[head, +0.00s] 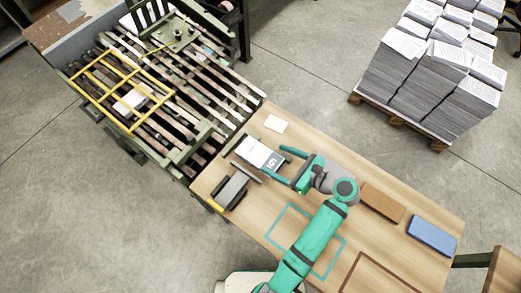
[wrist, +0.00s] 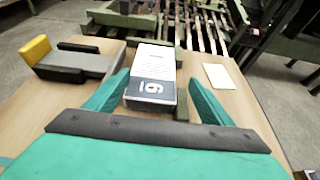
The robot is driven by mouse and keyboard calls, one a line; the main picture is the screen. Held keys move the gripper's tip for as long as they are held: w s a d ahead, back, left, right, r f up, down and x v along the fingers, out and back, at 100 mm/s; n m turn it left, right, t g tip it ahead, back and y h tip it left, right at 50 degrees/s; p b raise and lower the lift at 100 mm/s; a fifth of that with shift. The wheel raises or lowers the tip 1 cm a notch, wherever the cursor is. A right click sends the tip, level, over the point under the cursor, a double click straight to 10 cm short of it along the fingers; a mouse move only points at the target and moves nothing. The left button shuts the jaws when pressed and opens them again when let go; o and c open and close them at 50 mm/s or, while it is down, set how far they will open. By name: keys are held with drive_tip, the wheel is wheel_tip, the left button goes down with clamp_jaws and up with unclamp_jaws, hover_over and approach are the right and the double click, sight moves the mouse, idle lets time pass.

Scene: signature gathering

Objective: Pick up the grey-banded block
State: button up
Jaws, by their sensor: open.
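The grey-banded block (head: 259,153) is white with a dark grey band bearing a number at its near end. It lies at the left end of the wooden table (head: 248,213). In the wrist view the block (wrist: 153,72) lies flat ahead, its banded end facing me. My gripper (head: 284,168) is open, one finger on either side of the block's near end in the picture. In the wrist view my gripper (wrist: 155,95) shows its teal fingers spread wide, with visible gaps to the block. I cannot tell the exact height of the fingers above the table.
A dark grey holder with a yellow end (wrist: 75,60) stands left of the block. A cream card (head: 275,124) lies behind it. A brown block (head: 382,203) and a blue block (head: 432,235) lie at right. A slatted conveyor (head: 160,85) adjoins the table. Paper stacks (head: 425,75) stand beyond.

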sight(259, 155)
drive_tip(key=shift+w+a+f, duration=0.25)
drive_tip(key=shift+a+f, duration=0.05)
drive_tip(key=shift+a, duration=0.25)
drive_tip(key=shift+a+f, duration=0.25)
drive_tip(key=shift+a, duration=0.25)
drive_tip(key=shift+a+f, duration=0.25)
drive_tip(key=shift+a, duration=0.25)
drive_tip(key=shift+s+a+x, duration=0.1)
drive_tip(key=shift+s+x, duration=0.05)
drive_tip(key=shift+x, duration=1.1)
drive_tip(key=shift+s+a+x, duration=0.1)
drive_tip(key=shift+s+x, duration=0.05)
drive_tip(key=shift+x, duration=1.15)
drive_tip(key=shift+d, duration=0.1)
drive_tip(key=c, duration=1.6)
drive_tip(key=shift+w+d, duration=0.15)
drive_tip(key=shift+d, duration=0.1)
drive_tip(key=shift+c, duration=0.9)
drive_tip(key=shift+d+r, duration=0.1)
drive_tip(key=shift+r, duration=0.4)
drive_tip(key=shift+c, duration=0.5)
wheel_tip(259, 155, up, 9)
drive_tip(key=shift+w+r, duration=0.15)
drive_tip(key=shift+r, duration=0.05)
clamp_jaws()
unclamp_jaws()
